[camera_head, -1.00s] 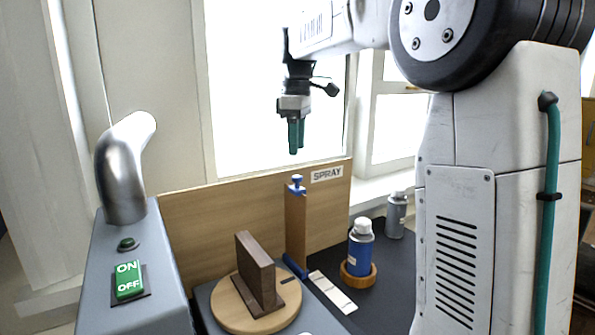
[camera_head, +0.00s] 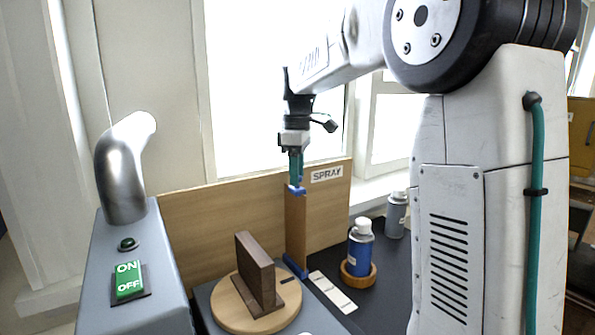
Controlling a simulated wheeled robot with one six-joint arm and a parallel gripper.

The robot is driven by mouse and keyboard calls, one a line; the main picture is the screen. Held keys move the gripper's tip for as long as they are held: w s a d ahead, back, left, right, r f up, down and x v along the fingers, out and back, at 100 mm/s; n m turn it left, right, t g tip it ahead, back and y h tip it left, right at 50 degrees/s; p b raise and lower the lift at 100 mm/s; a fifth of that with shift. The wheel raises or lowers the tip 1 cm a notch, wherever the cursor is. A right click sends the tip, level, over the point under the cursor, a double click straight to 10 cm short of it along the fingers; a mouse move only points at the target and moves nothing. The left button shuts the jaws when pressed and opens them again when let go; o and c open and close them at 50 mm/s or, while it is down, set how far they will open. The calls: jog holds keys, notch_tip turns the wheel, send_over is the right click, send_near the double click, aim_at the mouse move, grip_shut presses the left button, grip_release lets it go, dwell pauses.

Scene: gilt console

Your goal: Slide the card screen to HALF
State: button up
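The card screen (camera_head: 295,232) is an upright tan panel with a blue foot (camera_head: 296,267) and a blue cap on top. It stands in front of the wooden back board, behind the turntable. My gripper (camera_head: 296,184) points straight down at the top of the screen. Its green fingers overlap the blue knob there and hide most of it. From this side the fingers line up, so I cannot tell whether they are closed on the knob. No HALF mark is readable.
A dark wooden block (camera_head: 257,272) stands on a round turntable (camera_head: 238,308) in front of the screen. A blue spray bottle (camera_head: 360,250) in a wooden ring, a grey bottle (camera_head: 396,214) and a pale strip (camera_head: 333,292) are to the right. A grey ON/OFF box (camera_head: 165,300) is at left.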

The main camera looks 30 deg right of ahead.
grip_shut()
jog(key=s, duration=0.4)
jog(key=shift+s, duration=0.35)
jog(key=shift+o, duration=1.6)
grip_release()
notch_tip(320, 180, up, 8)
